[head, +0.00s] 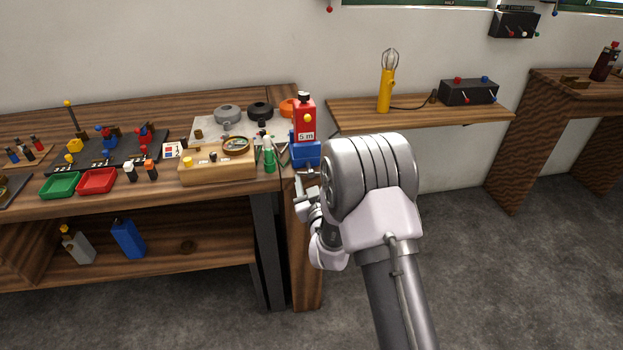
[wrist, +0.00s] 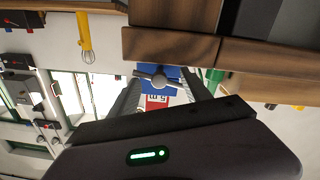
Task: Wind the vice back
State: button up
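The blue vice (head: 305,153) sits at the right end of the workbench. A red block labelled "5 m" (head: 304,119) stands upright at its top; I cannot tell how firmly the jaws hold it. In the wrist view the blue vice (wrist: 172,73) appears upside down, with its grey screw and handle (wrist: 152,77) facing me. My gripper (head: 303,187) is just in front of the vice, partly hidden by my wrist. In the wrist view its two grey fingers stand apart on either side of the vice front, so my gripper (wrist: 160,98) looks open. Contact with the handle is unclear.
A wooden block with a brass ring (head: 217,165) and a green bottle (head: 269,158) stand left of the vice. Red (head: 98,181) and green (head: 60,186) trays lie farther left. A wall shelf (head: 420,115) holds a yellow lamp (head: 386,88). The floor on the right is clear.

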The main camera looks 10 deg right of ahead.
grip_shut()
jog(key=shift+f, duration=0.1)
dwell(1.0)
jog(key=o, duration=0.6)
grip_release()
jog(key=shift+c, duration=0.2)
jog(key=shift+s, duration=0.1)
jog(key=s+p, duration=0.1)
jog(key=s, duration=1.6)
jog(key=shift+s+a, duration=0.15)
jog(key=shift+a, duration=0.15)
